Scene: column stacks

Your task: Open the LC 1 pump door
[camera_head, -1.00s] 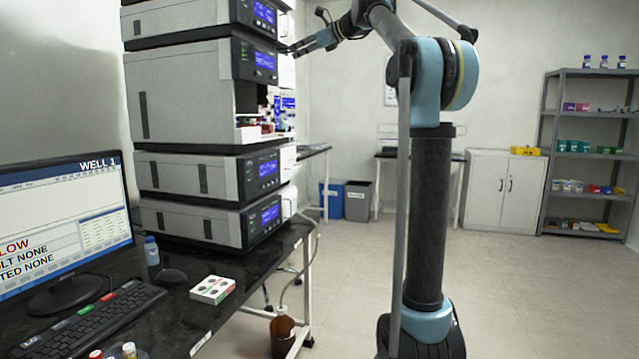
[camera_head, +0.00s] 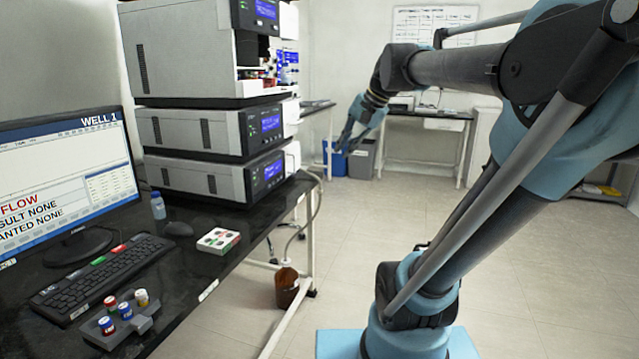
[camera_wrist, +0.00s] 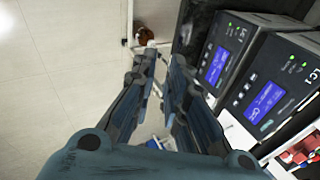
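The instrument stack stands at the left in the head view. Its two lower modules, the upper (camera_head: 195,131) and the bottom one (camera_head: 217,181), have blue screens on their fronts. I cannot tell which is the pump; no door stands visibly open. My gripper (camera_head: 350,136) hangs in free air to the right of the stack, apart from it. In the wrist view its two fingers (camera_wrist: 162,63) are apart with nothing between them.
The black bench (camera_head: 190,262) carries a monitor (camera_head: 62,185), keyboard (camera_head: 100,275), mouse, vial rack (camera_head: 122,322) and small white tray (camera_head: 218,241). A brown bottle (camera_head: 287,288) stands on the floor by the bench leg. The floor to the right of the bench is open.

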